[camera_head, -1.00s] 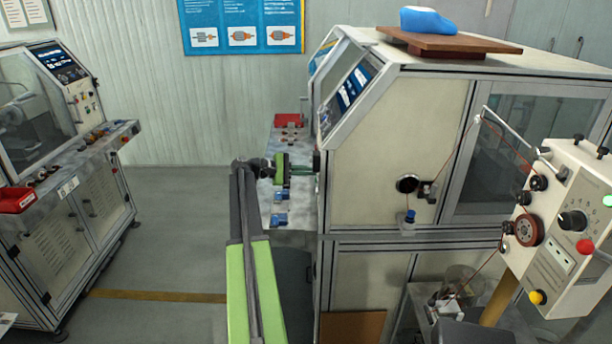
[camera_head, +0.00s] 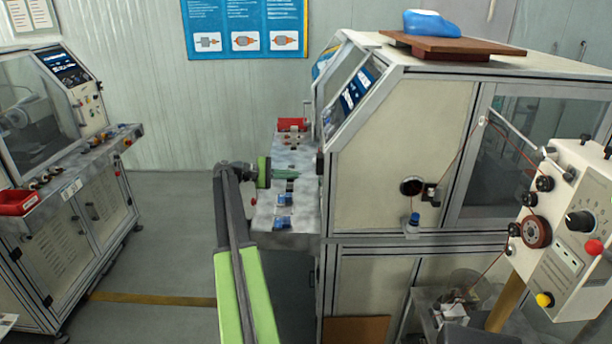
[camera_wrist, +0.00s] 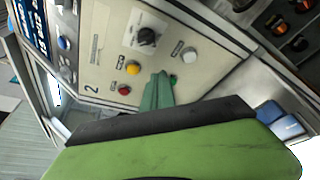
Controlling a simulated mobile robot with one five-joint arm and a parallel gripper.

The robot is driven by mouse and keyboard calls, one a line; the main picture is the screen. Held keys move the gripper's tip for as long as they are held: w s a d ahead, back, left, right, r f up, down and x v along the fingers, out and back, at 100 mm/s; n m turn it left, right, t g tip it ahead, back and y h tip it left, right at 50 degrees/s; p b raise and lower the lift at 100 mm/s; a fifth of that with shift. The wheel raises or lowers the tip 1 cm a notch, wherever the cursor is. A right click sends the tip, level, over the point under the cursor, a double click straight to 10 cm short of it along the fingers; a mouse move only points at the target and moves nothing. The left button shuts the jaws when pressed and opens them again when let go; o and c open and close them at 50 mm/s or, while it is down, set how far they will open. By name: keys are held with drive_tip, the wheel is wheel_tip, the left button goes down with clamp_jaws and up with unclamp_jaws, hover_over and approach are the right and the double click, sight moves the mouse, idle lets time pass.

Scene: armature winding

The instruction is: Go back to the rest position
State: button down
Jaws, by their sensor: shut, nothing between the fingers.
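My gripper (camera_head: 287,174) is at the end of my green and dark arm, over the shelf (camera_head: 301,242) on the front of the large winding machine (camera_head: 395,150). Its green fingers are shut and empty. In the wrist view the fingers of my gripper (camera_wrist: 158,92) point toward the machine's control panel (camera_wrist: 105,45), with a yellow button (camera_wrist: 133,68), a red button (camera_wrist: 125,89) and a black knob (camera_wrist: 146,36). I cannot tell the exact gap between fingertips and panel.
Blue parts (camera_head: 282,222) lie on the shelf near my gripper, and a red bin (camera_head: 291,124) stands at its far end. A second machine (camera_head: 65,150) stands at the left, with open floor (camera_head: 165,245) between. A control box (camera_head: 565,225) is at the right.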

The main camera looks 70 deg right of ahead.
drive_tip(key=shift+v, duration=1)
drive_tip(key=shift+w+d, duration=0.1)
drive_tip(key=shift+d, duration=0.05)
drive_tip(key=s+d, duration=0.2)
drive_tip(key=s, duration=0.7)
drive_tip(key=shift+d+r+p, duration=0.2)
drive_tip(key=shift+r+p, duration=0.05)
drive_tip(key=shift+p, duration=0.15)
drive_tip(key=shift+w, duration=0.1)
drive_tip(key=shift+a, duration=0.15)
